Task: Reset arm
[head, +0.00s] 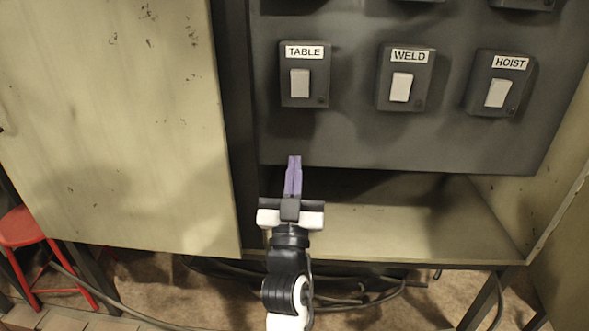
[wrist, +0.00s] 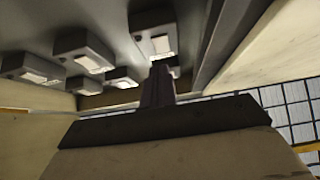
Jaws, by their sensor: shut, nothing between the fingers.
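My gripper (head: 293,176) has purple fingers, pressed together and empty. In the head view it points up, in front of the open cabinet, below the switch marked TABLE (head: 300,84). No contact with the panel can be seen. In the wrist view the shut fingers (wrist: 158,86) show at the middle, with a switch (wrist: 153,38) just beyond their tips. My arm reaches up from the bottom of the head view.
A dark panel (head: 400,140) carries labelled switches, with WELD (head: 402,87) and HOIST (head: 497,92) to the right. An open cabinet door (head: 120,120) stands at the left. The cabinet floor (head: 430,225) is bare. A red stool (head: 20,228) and cables (head: 350,298) are lower down.

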